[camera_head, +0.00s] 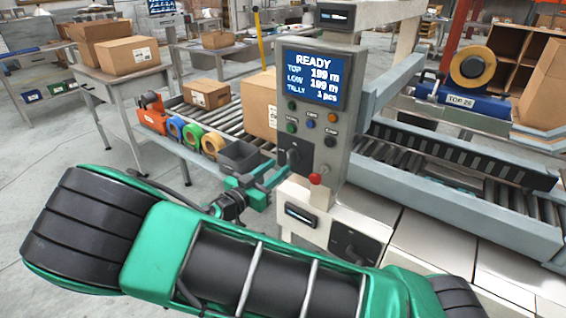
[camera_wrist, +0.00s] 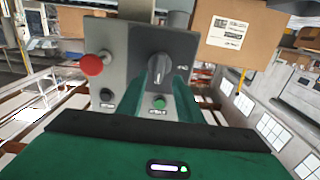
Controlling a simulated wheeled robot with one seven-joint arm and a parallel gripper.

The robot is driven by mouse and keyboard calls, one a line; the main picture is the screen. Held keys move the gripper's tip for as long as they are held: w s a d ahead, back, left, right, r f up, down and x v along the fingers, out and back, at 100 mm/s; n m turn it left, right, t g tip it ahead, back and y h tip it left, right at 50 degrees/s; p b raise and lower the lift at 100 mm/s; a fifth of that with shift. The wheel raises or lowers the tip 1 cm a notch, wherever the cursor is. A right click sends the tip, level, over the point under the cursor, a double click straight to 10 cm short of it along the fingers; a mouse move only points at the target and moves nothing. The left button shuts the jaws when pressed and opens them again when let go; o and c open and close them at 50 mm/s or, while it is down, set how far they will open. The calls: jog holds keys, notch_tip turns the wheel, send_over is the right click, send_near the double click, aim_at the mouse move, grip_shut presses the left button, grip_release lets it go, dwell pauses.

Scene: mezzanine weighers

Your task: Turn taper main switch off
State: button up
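The taper's grey control panel (camera_head: 318,110) has a lit blue screen (camera_head: 310,77) reading READY. At its lower left is a black rotary switch (camera_head: 292,156) on a dark plate. In the wrist view this black rotary switch (camera_wrist: 160,68) shows with its pale mark close to upright; its label is too small to read. My gripper (camera_head: 272,180) is just left of and below the switch. In the wrist view, my green fingers (camera_wrist: 158,90) are spread with a gap between them, and the switch lies ahead in that gap. I cannot tell whether they touch it.
A red mushroom button (camera_head: 315,178) sits close to the switch, and a small green button (camera_wrist: 158,102) lies below it in the wrist view. Another dark rotary switch (camera_head: 352,243) is on the white base. A carton (camera_head: 259,104) stands on the rollers behind my gripper.

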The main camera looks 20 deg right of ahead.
aim_at(288, 159)
jog(key=shift+x, duration=2.45)
grip_shut()
